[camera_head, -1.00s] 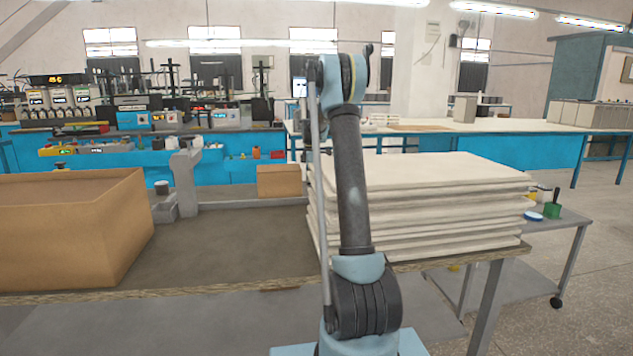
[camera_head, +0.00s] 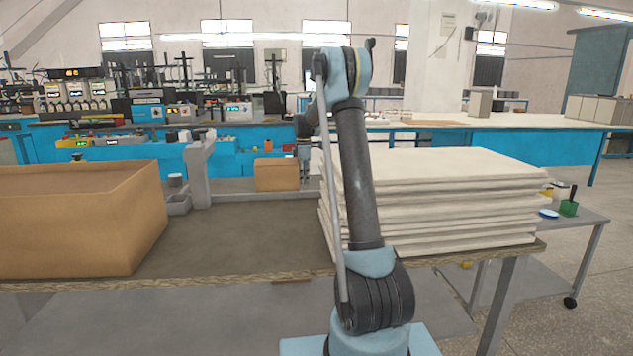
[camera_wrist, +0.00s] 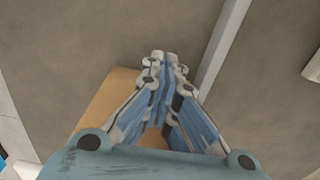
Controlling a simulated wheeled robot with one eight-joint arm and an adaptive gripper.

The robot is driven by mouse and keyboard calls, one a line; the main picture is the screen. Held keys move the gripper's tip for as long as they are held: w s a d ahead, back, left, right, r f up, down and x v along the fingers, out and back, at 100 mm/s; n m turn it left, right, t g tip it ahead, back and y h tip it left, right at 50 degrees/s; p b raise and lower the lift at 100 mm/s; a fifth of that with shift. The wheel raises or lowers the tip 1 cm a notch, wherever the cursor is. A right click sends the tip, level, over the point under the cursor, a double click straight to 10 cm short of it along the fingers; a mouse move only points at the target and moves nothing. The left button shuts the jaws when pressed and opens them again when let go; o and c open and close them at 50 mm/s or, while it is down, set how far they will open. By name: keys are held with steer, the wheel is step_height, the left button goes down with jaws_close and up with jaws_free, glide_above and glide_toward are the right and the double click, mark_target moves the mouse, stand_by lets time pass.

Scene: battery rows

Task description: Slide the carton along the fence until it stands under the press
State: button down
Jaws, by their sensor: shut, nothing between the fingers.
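The carton (camera_head: 276,174), a small closed brown box, stands at the table's far side; it shows partly behind my fingers in the wrist view (camera_wrist: 103,103). The fence (camera_head: 238,184) is a low grey rail running from the carton towards the press (camera_head: 199,170), a grey post with an overhanging head to the carton's left. The fence also shows in the wrist view (camera_wrist: 222,48). My gripper (camera_wrist: 160,62) is shut and empty. In the head view it hangs just right of the carton, its tips partly hidden; I cannot tell whether it touches.
A large open cardboard box (camera_head: 120,240) stands at the table's left. A stack of pale sheets (camera_head: 440,200) fills the right side, close to my arm. The brown table top (camera_head: 235,235) between them is clear. A small grey tray (camera_head: 178,205) sits beside the press.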

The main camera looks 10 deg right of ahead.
steer(key=a, duration=3)
